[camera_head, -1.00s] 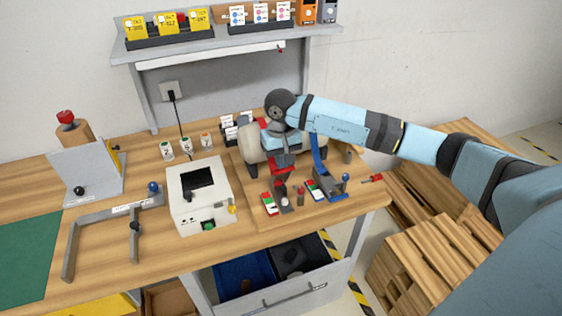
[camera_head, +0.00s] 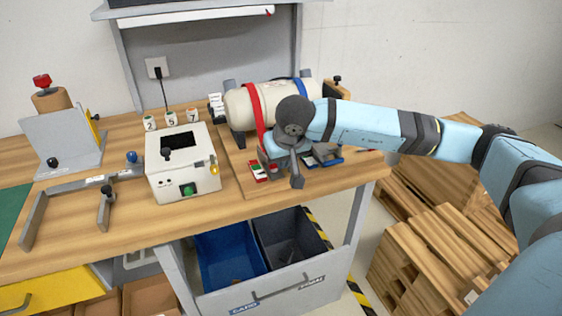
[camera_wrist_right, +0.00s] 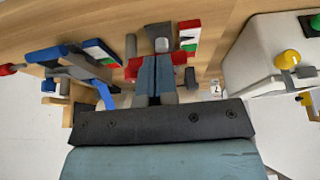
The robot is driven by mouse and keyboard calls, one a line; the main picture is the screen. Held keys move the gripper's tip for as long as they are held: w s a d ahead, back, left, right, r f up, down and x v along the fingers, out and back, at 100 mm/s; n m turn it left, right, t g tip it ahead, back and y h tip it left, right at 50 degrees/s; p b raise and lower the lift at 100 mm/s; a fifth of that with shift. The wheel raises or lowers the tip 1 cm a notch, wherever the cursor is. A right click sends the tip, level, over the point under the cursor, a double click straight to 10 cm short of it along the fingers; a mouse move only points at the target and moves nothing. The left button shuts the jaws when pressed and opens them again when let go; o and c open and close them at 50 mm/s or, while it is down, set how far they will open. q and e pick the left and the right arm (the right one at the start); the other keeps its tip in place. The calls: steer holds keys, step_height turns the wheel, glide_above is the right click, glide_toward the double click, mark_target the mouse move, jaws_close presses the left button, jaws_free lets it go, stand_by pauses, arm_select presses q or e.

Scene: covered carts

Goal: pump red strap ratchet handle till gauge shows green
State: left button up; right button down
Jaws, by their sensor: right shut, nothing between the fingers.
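A cream cylinder (camera_head: 281,97) lies on a wooden board, with a red strap (camera_head: 255,108) and a blue strap (camera_head: 301,88) over it. My right gripper (camera_head: 297,182) is shut and empty, in front of the cylinder, covering most of the red ratchet in the head view. In the right wrist view its fingertips (camera_wrist_right: 155,58) are at the red ratchet handle (camera_wrist_right: 134,67), with red showing on both sides; contact is unclear. The red strap's gauge (camera_head: 258,171) has red, white and green parts; its reading is too small to tell. My left gripper is out of view.
The blue ratchet (camera_head: 324,155) stands close right of my right gripper. A white box with a green button (camera_head: 188,189) is to the left. Blue and dark bins (camera_head: 228,252) sit in a drawer below. Wooden pallets (camera_head: 430,250) stand at right.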

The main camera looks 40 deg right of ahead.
steer(key=f+b, duration=0.2)
steer(key=shift+s+a+f, duration=0.1)
steer(key=shift+s+f, duration=0.2)
steer(key=shift+s, duration=0.1)
steer(key=shift+s+f+b, duration=0.1)
steer(key=shift+f+b, duration=0.3)
steer(key=shift+b, duration=0.05)
arm_select(q)
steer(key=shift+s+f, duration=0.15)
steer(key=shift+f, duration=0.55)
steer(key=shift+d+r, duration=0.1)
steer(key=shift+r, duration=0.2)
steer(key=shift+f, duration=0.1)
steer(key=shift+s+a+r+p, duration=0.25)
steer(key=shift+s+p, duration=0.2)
steer(key=shift+p, duration=0.5)
arm_select(e)
steer(key=s+a+r, duration=0.2)
steer(key=s+r, duration=0.7)
